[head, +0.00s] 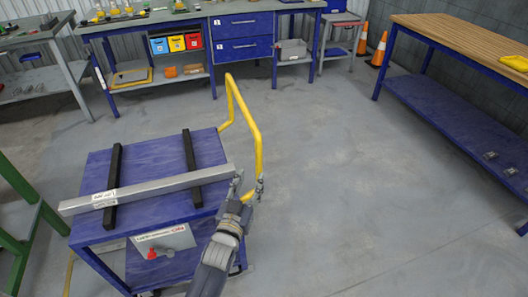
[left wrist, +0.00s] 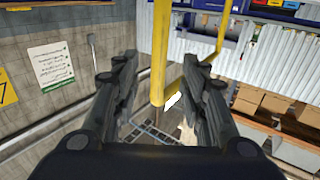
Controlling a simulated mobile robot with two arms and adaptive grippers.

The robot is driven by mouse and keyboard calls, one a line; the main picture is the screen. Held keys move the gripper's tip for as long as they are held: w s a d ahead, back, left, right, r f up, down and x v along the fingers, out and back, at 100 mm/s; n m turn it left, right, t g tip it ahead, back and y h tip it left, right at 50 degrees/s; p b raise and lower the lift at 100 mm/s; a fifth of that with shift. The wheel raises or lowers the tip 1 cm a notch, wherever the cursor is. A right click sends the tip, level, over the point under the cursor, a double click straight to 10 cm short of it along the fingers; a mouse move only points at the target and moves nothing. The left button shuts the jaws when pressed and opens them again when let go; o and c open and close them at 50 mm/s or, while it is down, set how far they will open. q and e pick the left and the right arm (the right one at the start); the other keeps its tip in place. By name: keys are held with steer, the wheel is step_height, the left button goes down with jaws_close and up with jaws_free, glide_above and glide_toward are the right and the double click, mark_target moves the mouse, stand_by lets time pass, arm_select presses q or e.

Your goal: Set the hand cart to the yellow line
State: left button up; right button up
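The hand cart (head: 152,150) is a blue cart in the left half of the head view, with a yellow tube handle (head: 259,140) on its right side. A silver bar (head: 150,189) lies across two black strips on its top. My left gripper (head: 249,187) is at the near upright of the handle. In the left wrist view its fingers (left wrist: 160,85) stand apart, with the yellow tube (left wrist: 158,60) showing between them; contact is not visible. A narrow yellow strip (head: 69,274) shows at the cart's lower left; I cannot tell whether it is a floor line. My right gripper is not in view.
Grey floor (head: 330,200) is open to the right of the cart. A wooden-topped bench (head: 465,40) stands at right, orange cones (head: 380,50) at the back. A blue drawer bench (head: 240,35) is behind, and a green frame (head: 25,230) stands close at left.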

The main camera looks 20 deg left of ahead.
mark_target(257, 163)
arm_select(q)
steer(key=w, duration=0.3)
steer(key=shift+w+r, duration=0.2)
steer(key=shift+w, duration=0.15)
steer(key=w, duration=0.4)
steer(key=shift+w+f, duration=0.15)
steer(key=shift+f, duration=0.05)
steer(key=shift+w, duration=0.9)
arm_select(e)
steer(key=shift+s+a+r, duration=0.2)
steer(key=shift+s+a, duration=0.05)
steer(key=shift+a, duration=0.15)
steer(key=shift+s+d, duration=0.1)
arm_select(q)
steer(key=shift+c, duration=0.6)
jaws_close()
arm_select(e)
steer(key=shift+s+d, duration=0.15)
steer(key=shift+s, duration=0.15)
